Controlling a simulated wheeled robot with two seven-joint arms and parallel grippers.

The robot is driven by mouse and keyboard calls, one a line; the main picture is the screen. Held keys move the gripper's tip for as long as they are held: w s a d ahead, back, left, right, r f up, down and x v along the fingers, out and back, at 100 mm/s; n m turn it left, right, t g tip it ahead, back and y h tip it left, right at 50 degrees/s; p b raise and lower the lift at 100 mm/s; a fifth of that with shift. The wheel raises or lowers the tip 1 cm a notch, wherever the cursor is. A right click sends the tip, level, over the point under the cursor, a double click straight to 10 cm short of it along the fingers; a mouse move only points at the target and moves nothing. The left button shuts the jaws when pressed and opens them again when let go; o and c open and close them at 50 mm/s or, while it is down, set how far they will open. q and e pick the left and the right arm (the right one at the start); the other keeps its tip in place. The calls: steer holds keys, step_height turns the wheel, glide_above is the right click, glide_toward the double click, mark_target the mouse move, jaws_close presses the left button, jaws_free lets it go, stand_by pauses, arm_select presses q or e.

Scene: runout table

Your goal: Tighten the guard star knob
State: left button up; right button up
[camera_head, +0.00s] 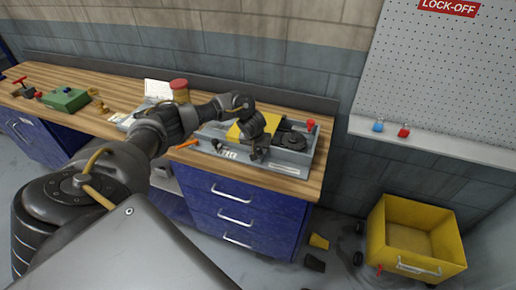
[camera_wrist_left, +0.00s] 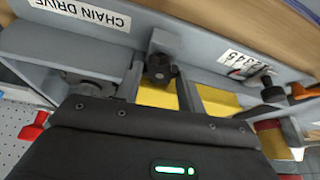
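The guard star knob (camera_wrist_left: 160,68) is a small dark lobed knob on a grey bracket in the left wrist view. My left gripper (camera_wrist_left: 161,72) has its two grey fingers on either side of it. The gap between them is about as wide as the knob, and I cannot tell whether they touch it. The yellow guard (camera_wrist_left: 218,102) lies behind the fingers. In the head view my left gripper (camera_head: 258,150) reaches down over the front of the grey chain drive unit (camera_head: 288,168) on the bench. There the arm hides the knob. My right gripper is not in view.
The wooden bench (camera_head: 312,188) also carries a green box (camera_head: 66,99) and a red-topped container (camera_head: 180,91). An orange-handled tool (camera_head: 187,143) lies left of the unit. A yellow cart (camera_head: 415,240) stands on the floor at right. A red knob (camera_head: 310,125) rises at the unit's right end.

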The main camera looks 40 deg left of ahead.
arm_select(q)
steer(key=c, duration=0.4)
steer(key=m+h, duration=0.1)
steer(key=m, duration=0.1)
steer(key=shift+a+m, duration=0.15)
steer(key=shift+m, duration=0.15)
steer(key=shift+a+m+h, duration=0.15)
steer(key=shift+m+h, duration=0.45)
steer(key=shift+m, duration=1.1)
